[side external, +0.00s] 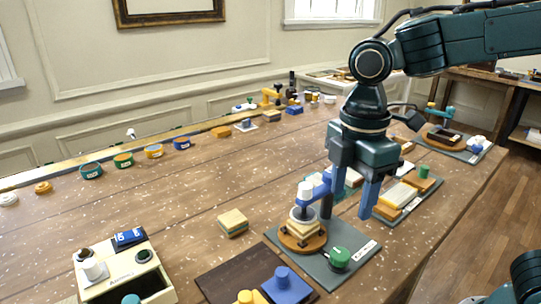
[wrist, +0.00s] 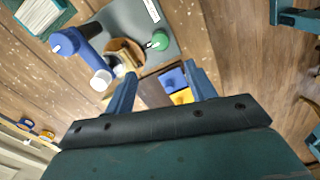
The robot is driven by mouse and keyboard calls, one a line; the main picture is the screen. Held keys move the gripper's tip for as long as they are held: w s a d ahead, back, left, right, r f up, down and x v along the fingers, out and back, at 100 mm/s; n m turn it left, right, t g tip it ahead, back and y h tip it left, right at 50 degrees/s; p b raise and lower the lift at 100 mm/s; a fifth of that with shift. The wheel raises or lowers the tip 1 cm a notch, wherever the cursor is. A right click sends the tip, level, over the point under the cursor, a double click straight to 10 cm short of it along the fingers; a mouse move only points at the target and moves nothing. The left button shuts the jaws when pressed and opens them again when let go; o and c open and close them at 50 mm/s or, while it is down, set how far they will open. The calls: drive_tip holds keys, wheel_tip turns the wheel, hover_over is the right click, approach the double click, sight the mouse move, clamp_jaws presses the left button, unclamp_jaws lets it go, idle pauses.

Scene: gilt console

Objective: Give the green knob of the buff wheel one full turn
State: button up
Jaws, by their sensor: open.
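The green knob (side external: 339,257) is a short round cap on a dark grey plate (side external: 322,270) with a white label. The buff wheel (side external: 302,235) appears to be the round orange-brown piece left of the knob, with a white cylinder above it and a blue arm (side external: 322,187) beside it. My gripper (side external: 349,208) is open and empty, raised above the plate's far side. In the wrist view the green knob (wrist: 160,40) lies just beyond the gap between my fingertips (wrist: 162,70), not between them. The wheel (wrist: 124,57) is left of it there.
A dark board with blue and yellow blocks (side external: 288,284) lies in front of the plate. A layered block (side external: 232,223) stands left. A cream box (side external: 125,272) is at the front left. Another plate with wooden blocks (side external: 407,193) is behind right. Table between is fairly clear.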

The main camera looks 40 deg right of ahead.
sight(341, 253)
wheel_tip(341, 253, down, 13)
drive_tip(key=shift+r, duration=0.1)
idle(0.5)
drive_tip(key=c, duration=1)
drive_tip(key=shift+o, duration=0.2)
drive_tip(key=shift+m, duration=0.4)
